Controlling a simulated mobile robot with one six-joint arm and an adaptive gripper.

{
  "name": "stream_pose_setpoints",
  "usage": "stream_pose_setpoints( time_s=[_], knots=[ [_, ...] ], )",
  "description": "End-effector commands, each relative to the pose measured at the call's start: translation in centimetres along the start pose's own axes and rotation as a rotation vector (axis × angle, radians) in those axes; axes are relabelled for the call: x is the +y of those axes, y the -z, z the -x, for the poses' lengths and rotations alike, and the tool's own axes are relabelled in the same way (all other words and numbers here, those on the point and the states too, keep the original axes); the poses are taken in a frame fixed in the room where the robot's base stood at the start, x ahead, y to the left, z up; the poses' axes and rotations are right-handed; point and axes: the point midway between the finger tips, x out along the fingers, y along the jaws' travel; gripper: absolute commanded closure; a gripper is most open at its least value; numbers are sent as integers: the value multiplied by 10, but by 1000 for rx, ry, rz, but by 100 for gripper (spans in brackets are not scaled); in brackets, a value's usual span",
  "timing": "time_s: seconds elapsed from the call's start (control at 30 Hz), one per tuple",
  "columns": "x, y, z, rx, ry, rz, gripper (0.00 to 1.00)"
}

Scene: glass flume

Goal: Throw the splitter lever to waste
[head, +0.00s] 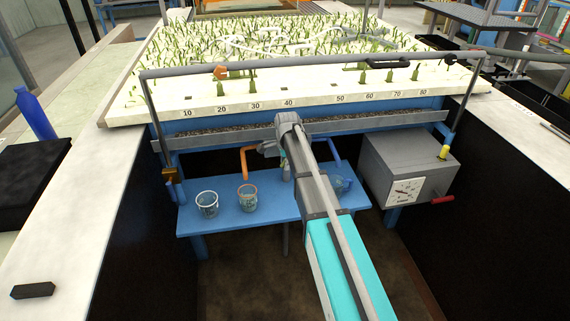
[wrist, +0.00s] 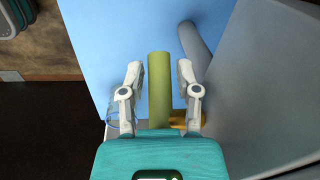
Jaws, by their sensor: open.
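A yellow-green upright cylinder, which looks like the splitter lever's handle (wrist: 159,90), stands between my gripper's fingers in the wrist view. My gripper (wrist: 158,80) is open, one finger on each side of the handle with a gap on both sides. The handle's lower end is hidden behind my gripper's teal body. In the head view my gripper (head: 270,149) is under the flume's front edge, mostly hidden by my own arm. An orange spout (head: 248,155) shows left of it and a blue spout (head: 334,152) right. I cannot tell which side the lever is set to.
A blue bench (head: 225,226) carries a white-rimmed beaker (head: 207,203), an orange-rimmed beaker (head: 247,196) and a blue beaker (head: 342,184). A grey box (head: 400,165) with a dial and red handle (head: 442,199) stands at right. In the wrist view a grey surface (wrist: 270,95) is close on the right.

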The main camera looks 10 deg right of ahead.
Motion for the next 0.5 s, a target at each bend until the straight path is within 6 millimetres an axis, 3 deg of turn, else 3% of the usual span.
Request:
stream_pose_setpoints(
  time_s=[0.1, 0.33, 0.5],
  knots=[
    [0, 0, 0, 0, 0, 0, 58],
    [0, 0, 0, 0, 0, 0, 100],
    [0, 0, 0, 0, 0, 0, 100]
  ],
)
